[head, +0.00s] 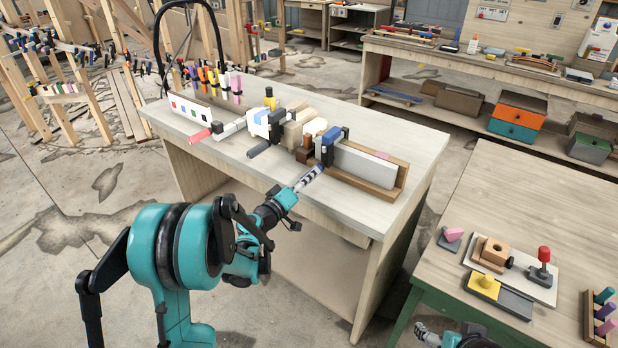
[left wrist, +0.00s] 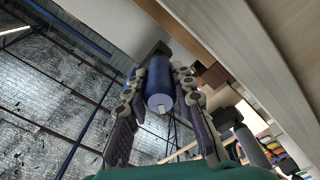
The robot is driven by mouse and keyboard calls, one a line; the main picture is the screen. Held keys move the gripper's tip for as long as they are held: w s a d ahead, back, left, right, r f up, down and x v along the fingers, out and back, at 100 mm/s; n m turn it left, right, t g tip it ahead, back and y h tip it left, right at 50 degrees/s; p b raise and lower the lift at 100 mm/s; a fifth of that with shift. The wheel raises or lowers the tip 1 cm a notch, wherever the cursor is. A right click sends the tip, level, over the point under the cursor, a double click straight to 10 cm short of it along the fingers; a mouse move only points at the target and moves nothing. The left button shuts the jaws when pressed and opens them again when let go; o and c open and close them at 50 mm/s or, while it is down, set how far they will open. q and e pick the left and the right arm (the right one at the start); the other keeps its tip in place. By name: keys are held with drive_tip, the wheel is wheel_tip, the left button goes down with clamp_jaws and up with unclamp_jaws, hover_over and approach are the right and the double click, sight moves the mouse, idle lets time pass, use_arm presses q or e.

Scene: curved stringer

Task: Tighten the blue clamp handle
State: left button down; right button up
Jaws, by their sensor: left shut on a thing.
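The blue clamp handle (head: 309,178) sticks out over the front edge of the workbench, below the dark blue clamp (head: 331,142) on the wooden assembly. My left gripper (head: 296,190) reaches up to it from the front. In the left wrist view the blue handle (left wrist: 160,84) is a blue cylinder between my two fingers (left wrist: 160,95), which are shut on it. A pale pin shows at its near end. The clamp screw behind the handle is mostly hidden. Part of my right gripper (head: 428,335) shows at the bottom edge; its jaw state is unclear.
The workbench (head: 410,150) carries the stringer assembly (head: 365,165), a red-handled clamp (head: 199,135) and a rack of coloured tools (head: 215,85). A second table (head: 560,210) at right holds a fixture board (head: 510,272). The bench front edge runs close above my left gripper.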

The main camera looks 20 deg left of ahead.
use_arm(q)
drive_tip(key=m, duration=0.5)
drive_tip(key=shift+m, duration=0.3)
drive_tip(key=m, duration=0.4)
drive_tip(key=shift+m, duration=0.4)
drive_tip(key=c, duration=1.3)
unclamp_jaws()
drive_tip(key=v, duration=1.2)
drive_tip(key=shift+f, duration=0.1)
drive_tip(key=shift+s+a, duration=0.1)
drive_tip(key=shift+a, duration=0.05)
